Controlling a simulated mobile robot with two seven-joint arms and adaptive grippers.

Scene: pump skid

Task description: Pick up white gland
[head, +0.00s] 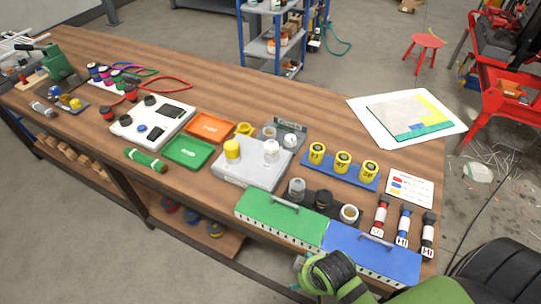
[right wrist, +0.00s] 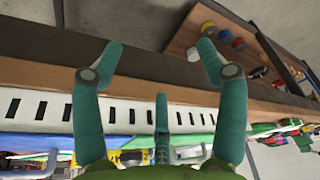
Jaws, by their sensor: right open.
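A white, rounded cylindrical piece (head: 271,151), which looks like the white gland, stands upright on the right part of a light grey block (head: 240,178). A yellow piece (head: 232,149) of similar size stands on its left. My right gripper (right wrist: 158,52) shows in the right wrist view with its teal fingers spread wide and nothing between them. It is by the bench's front edge, well away from the white piece. In the head view my green and black right arm hides most of it. My left gripper is in neither view.
A green cover (head: 280,220) and a blue cover (head: 372,256) with handles lie along the front edge. A blue rack (head: 340,176) with yellow pieces is to the right.

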